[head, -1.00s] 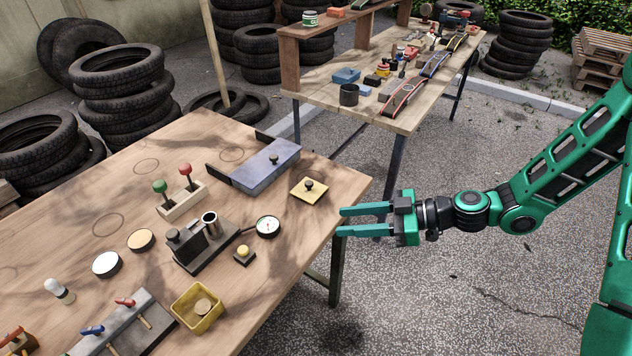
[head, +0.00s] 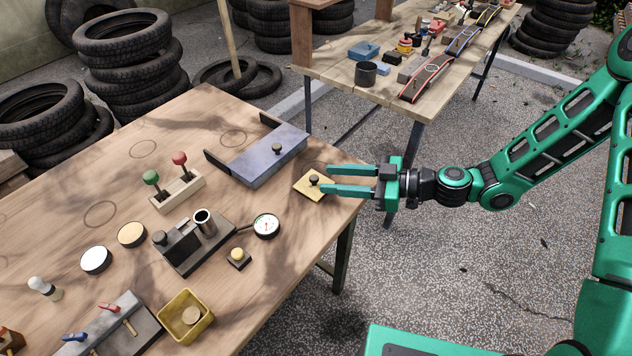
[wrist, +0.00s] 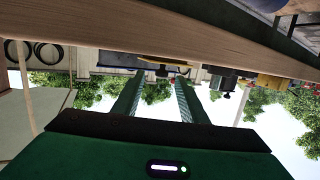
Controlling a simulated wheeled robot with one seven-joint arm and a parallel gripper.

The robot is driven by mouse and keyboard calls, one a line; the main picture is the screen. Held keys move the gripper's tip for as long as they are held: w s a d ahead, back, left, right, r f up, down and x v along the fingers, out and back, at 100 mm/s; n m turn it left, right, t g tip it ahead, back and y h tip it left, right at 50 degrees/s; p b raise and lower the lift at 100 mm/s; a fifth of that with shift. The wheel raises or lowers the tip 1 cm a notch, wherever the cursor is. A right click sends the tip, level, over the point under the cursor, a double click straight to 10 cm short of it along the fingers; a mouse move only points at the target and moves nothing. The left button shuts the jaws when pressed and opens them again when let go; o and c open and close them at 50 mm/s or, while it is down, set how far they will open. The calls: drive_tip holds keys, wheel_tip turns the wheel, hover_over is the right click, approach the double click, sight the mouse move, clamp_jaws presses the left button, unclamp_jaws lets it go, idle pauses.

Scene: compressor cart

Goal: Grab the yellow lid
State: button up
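The yellow lid (head: 308,190) is a flat square plate with a black knob (head: 314,180). It lies flat on the wooden table (head: 245,110) near its right edge. My gripper (head: 324,179) is open, with its two green fingers pointing left and their tips at the knob in the head view. In the wrist view the picture is upside down; the lid (wrist: 165,62) and its knob show between the tips of my gripper (wrist: 160,80). I cannot tell whether the knob is between the fingers or just ahead of them.
A blue-grey box (head: 265,158) with a black knob stands just behind the lid. A gauge (head: 266,225), a yellow button (head: 238,256) and an open yellow bin (head: 186,316) are nearer the front. A second workbench (head: 340,82) stands behind. The floor right of the table is clear.

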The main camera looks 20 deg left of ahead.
sight(314, 176)
drive_tip(key=shift+x, duration=2.8)
drive_tip(key=shift+s+r, duration=0.1)
clamp_jaws()
